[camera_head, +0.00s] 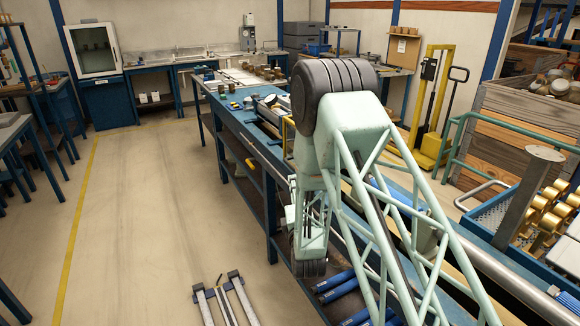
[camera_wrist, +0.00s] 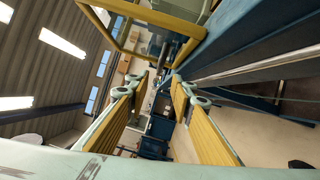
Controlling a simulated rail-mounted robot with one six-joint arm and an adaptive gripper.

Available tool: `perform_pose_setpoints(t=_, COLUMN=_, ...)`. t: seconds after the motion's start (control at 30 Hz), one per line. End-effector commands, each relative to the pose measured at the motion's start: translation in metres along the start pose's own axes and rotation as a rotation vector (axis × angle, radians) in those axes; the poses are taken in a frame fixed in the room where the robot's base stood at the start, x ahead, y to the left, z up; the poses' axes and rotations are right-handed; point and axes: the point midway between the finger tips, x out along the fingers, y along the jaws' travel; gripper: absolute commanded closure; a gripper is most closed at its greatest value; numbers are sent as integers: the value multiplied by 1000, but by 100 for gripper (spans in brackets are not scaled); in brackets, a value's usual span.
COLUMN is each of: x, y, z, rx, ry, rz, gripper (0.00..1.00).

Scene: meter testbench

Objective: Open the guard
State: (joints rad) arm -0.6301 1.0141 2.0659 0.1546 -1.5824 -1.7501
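In the wrist view, a yellow-framed panel (camera_wrist: 150,14), which looks like the guard, crosses the top of the picture, beyond and above my fingers. Its frame is tilted in this view, and part of it runs out of the picture. My gripper (camera_wrist: 163,88) is open, with its two yellow-padded fingers apart and nothing between them. The fingers look apart from the frame. In the head view, a small yellow frame (camera_head: 288,136) shows at the bench, just left of my arm. My arm hides most of it. My gripper's fingers cannot be made out in the head view.
The long blue bench (camera_head: 240,135) runs beneath my arm, with small parts at its far end. Blue cylinders (camera_head: 338,284) lie low beside my arm. A metal frame (camera_head: 226,300) stands on the floor. The aisle left is clear. A crate (camera_head: 525,115) stands right.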

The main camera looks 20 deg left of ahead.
Motion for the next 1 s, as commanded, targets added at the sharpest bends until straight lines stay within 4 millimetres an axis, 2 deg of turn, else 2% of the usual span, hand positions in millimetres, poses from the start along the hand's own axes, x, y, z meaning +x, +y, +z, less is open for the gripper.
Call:
perform_pose_setpoints(t=0.37, x=17, y=0, z=0, rx=1, ry=-1, rz=1, gripper=78)
perform_pose_setpoints(t=1.0, x=98, y=0, z=0, rx=1, ry=-1, rz=2, gripper=78)
